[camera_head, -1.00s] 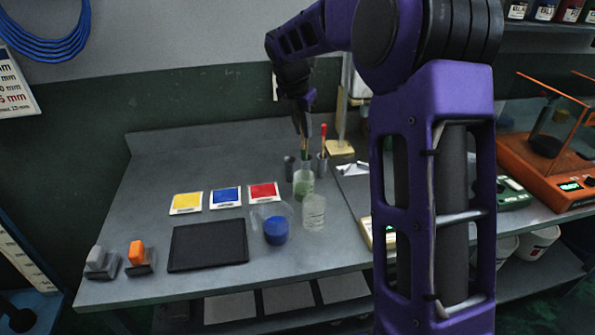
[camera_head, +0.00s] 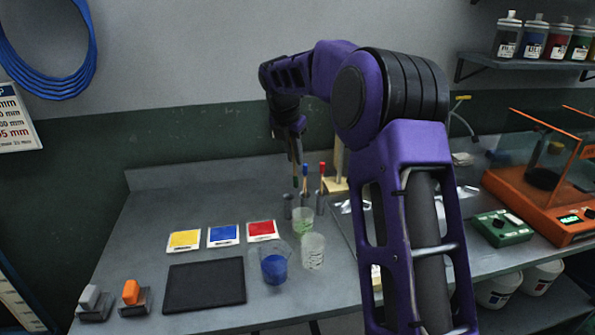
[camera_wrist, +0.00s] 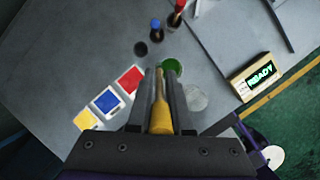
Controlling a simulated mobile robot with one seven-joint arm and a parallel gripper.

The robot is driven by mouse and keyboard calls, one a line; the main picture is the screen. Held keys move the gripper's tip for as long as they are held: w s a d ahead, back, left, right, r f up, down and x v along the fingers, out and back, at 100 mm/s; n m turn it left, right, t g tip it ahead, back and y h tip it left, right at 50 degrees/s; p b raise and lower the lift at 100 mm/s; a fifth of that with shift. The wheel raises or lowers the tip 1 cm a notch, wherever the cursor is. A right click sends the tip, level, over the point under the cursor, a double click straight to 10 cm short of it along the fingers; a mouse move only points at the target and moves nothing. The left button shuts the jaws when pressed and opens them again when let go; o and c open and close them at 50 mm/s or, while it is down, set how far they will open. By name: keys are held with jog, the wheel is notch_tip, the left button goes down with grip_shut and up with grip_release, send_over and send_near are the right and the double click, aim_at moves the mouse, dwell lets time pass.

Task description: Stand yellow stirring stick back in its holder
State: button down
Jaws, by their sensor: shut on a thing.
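My gripper (camera_head: 296,142) is shut on the yellow stirring stick (camera_wrist: 159,108), seen end-on between the fingers in the wrist view. In the head view the stick hangs down from the gripper, with a greenish lower end (camera_head: 295,182) above the beakers and holders. An empty dark holder (camera_head: 288,206) stands at the left of a short row; its open mouth shows in the wrist view (camera_wrist: 141,48). The blue stick (camera_head: 305,178) and the red stick (camera_head: 322,177) stand upright in the holders beside it.
A beaker of green liquid (camera_head: 303,224) stands just in front of the holders. A clear beaker (camera_head: 313,252) and a blue-filled beaker (camera_head: 274,268) are nearer. Yellow, blue and red cards (camera_head: 262,231) and a black pad (camera_head: 204,285) lie left.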

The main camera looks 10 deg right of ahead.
jog(key=w+g, duration=0.1)
jog(key=w, duration=0.5)
jog(key=shift+w+a+y, duration=0.25)
jog(key=shift+a+y, duration=0.05)
jog(key=shift+a, duration=0.05)
jog(key=shift+f, duration=0.15)
jog(key=s+a+b+x, duration=0.1)
jog(key=s+x, duration=0.1)
jog(key=x, duration=1)
jog(key=shift+a+f, duration=0.25)
jog(key=shift+a, duration=0.1)
dwell(0.3)
jog(key=c, duration=0.8)
grip_release()
jog(key=shift+o, duration=0.2)
